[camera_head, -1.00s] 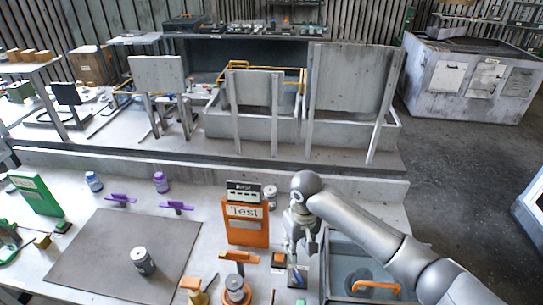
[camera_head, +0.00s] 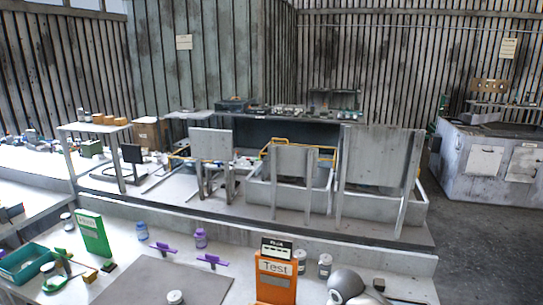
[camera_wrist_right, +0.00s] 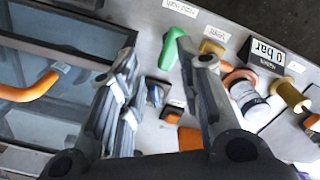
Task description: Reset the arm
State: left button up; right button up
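My right gripper (camera_wrist_right: 158,52) is open in the right wrist view, its two fingers spread apart over the bench with nothing between them in grasp. Below and between the fingers lie a green-handled item (camera_wrist_right: 173,48) and a small dark block with blue (camera_wrist_right: 155,93). In the head view only the rounded grey joint of my right arm (camera_head: 346,281) shows at the bottom edge, right of the orange "Test" stand (camera_head: 276,287). The right gripper's fingers are out of that view. My left arm and gripper are not in view.
A glass-walled bin with an orange handle (camera_wrist_right: 38,86) stands left of the right gripper. A green stand (camera_head: 93,234), purple tools (camera_head: 213,260) and a grey mat (camera_head: 150,281) occupy the bench.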

jog(key=s+a+f+n+t+y, duration=0.1)
jog(key=s+a+f, duration=0.15)
jog(key=s, duration=0.55)
jog(key=s+a+f+t+y, duration=0.1)
jog(key=s+a+f+y, duration=0.15)
jog(key=s, duration=0.45)
jog(key=s+d+r+m+t+h, duration=0.2)
jog(key=s+d+r+h, duration=0.1)
jog(key=s+d, duration=0.85)
notch_tip(320, 180, down, 30)
jog(key=s+g+b, duration=0.2)
jog(key=b, duration=0.2)
pick_arm(q)
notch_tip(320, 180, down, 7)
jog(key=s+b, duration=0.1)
jog(key=b, duration=0.1)
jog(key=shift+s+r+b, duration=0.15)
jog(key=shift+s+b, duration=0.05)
jog(key=shift+b, duration=0.1)
pick_arm(e)
jog(key=s+d+f+g, duration=0.1)
jog(key=s+d+f, duration=0.1)
jog(key=s+f, duration=1.4)
notch_tip(320, 180, down, 3)
jog(key=shift+s+d+f, duration=0.1)
jog(key=shift+s+d, duration=0.05)
jog(key=shift+s, duration=0.25)
